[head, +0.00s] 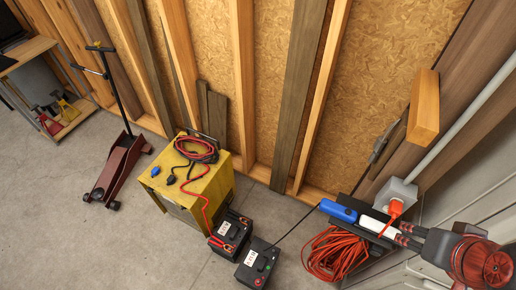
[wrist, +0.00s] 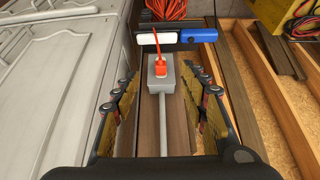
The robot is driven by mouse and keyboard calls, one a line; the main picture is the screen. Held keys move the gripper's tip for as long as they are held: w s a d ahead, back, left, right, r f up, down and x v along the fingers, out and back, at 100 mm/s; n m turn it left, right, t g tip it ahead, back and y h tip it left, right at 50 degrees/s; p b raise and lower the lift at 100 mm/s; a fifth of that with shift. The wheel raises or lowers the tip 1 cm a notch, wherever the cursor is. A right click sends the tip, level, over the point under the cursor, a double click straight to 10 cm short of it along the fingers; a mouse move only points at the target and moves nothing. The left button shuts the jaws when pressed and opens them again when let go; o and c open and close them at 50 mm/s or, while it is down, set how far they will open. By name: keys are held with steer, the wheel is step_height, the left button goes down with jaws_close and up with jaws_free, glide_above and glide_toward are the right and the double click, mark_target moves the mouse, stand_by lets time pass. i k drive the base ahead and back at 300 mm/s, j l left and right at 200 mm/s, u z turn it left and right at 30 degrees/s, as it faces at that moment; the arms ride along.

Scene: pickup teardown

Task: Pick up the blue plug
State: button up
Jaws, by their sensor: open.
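A blue cylindrical plug (head: 338,210) lies on a dark ledge against the wall, to the left of a white item. It also shows near the top of the wrist view (wrist: 200,35), ahead of my gripper and to the right. My gripper (wrist: 163,88) is open and empty, its two fingers spread on either side of a grey conduit. In the head view, my gripper (head: 402,233) comes in from the lower right, close to the white item and apart from the blue plug. A smaller blue connector (head: 155,171) rests on the yellow charger.
The white item (head: 378,227) lies beside the blue plug. An orange plug (head: 396,207) sits in a grey outlet box (wrist: 158,83) between my gripper and the ledge. Coiled orange cable (head: 338,255), black batteries (head: 257,264) and the yellow charger (head: 210,185) stand below and left.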

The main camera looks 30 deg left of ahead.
mark_target(155, 172)
steer(key=u, duration=2.3)
steer(key=k+l+z, duration=0.1)
steer(key=z, duration=2.2)
steer(key=u, duration=2.35)
steer(key=j+u, duration=0.15)
steer(key=j, duration=0.2)
steer(key=i+j+u, duration=0.15)
steer(key=j, duration=0.15)
